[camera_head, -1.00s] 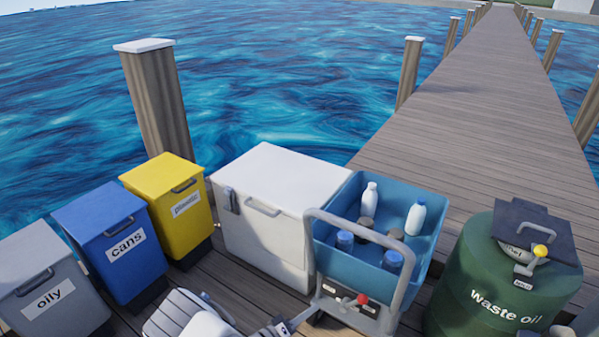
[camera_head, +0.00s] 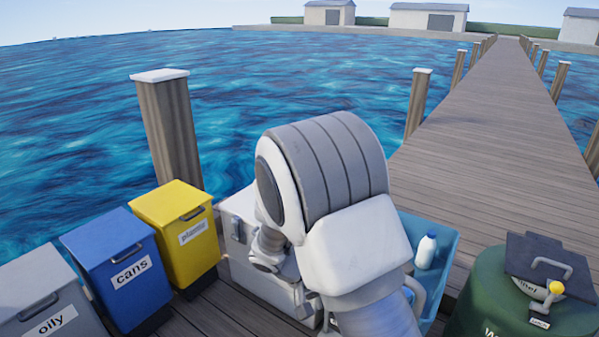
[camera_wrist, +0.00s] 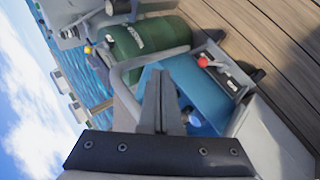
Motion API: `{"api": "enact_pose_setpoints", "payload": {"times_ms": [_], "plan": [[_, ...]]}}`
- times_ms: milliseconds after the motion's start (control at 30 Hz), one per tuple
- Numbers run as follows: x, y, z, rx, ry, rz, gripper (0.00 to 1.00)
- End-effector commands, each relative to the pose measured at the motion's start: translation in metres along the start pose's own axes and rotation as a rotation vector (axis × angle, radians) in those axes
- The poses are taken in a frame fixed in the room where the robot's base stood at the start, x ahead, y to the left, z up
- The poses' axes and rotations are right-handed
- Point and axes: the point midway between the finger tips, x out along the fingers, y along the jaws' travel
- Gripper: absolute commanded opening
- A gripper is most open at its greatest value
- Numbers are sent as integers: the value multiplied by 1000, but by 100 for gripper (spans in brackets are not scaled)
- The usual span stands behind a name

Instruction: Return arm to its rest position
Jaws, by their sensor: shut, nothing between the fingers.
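My arm (camera_head: 330,200) is raised and folded in front of the head camera, covering much of the white box (camera_head: 250,284) and the blue cart (camera_head: 445,243). My gripper (camera_wrist: 160,80) shows in the wrist view with its two fingers together, shut and empty. Past the fingers are the blue cart's tub (camera_wrist: 200,85) and its grey handle. I cannot make out the gripper's fingers in the head view.
A grey bin (camera_head: 45,300), a blue cans bin (camera_head: 120,262) and a yellow bin (camera_head: 178,232) stand at left. A green waste oil drum (camera_head: 495,300) is at right. A wooden post (camera_head: 172,125) stands behind. The pier (camera_head: 490,130) beyond is clear.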

Motion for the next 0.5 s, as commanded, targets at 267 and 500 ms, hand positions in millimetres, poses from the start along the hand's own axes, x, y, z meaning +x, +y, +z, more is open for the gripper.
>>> {"api": "enact_pose_setpoints", "payload": {"times_ms": [267, 500], "plan": [[-34, 68, 20, 16, -76, -238, 0], [-61, 116, 46, 21, -60, -437, 0]]}}
